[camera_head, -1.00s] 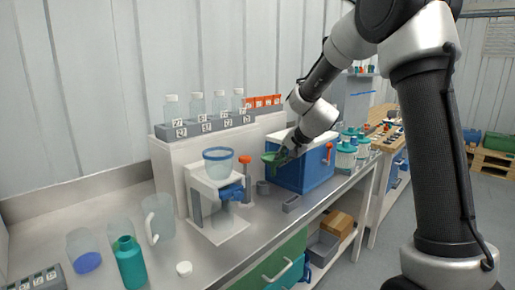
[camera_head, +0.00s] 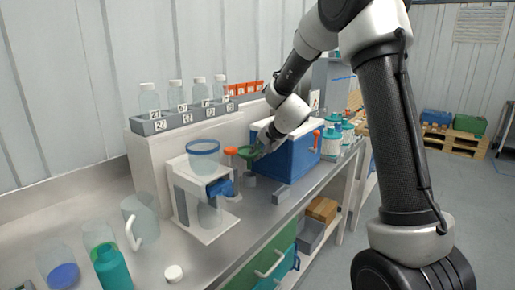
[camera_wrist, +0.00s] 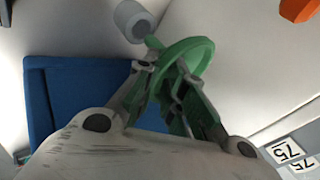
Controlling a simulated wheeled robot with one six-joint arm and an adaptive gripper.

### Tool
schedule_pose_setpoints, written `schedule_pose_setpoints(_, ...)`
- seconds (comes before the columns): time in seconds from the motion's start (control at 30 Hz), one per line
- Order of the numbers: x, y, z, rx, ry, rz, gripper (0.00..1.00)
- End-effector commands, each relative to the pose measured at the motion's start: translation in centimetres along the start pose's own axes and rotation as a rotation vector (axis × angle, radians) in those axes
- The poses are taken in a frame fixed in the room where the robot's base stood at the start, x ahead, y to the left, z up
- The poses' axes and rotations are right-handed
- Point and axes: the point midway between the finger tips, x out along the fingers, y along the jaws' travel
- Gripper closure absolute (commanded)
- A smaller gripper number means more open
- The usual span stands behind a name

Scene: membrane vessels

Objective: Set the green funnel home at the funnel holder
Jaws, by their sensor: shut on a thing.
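The green funnel (camera_head: 246,152) is held in my gripper (camera_head: 257,149) above the bench, in front of the blue box. In the wrist view my gripper (camera_wrist: 177,92) is shut on the funnel's side, and the funnel's round green rim (camera_wrist: 186,48) shows between and beyond the fingers. A small grey cup (camera_head: 250,180), which looks like the funnel holder, stands on the bench below the funnel. It also shows in the wrist view (camera_wrist: 133,22) near the funnel's narrow end. The funnel and the cup look apart in the head view.
A blue box with a white lid (camera_head: 292,158) stands close behind and right of my gripper. An orange-topped post (camera_head: 230,151) is just left of the funnel. A white stand with a clear vessel (camera_head: 203,165) is farther left. A grey block (camera_head: 285,191) lies in front.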

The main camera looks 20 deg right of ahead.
Motion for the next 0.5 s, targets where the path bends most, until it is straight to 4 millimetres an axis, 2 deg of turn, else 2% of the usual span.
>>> schedule_pose_setpoints(0.5,2.6,2.3,0.7,0.001,0.000,0.002,1.00)
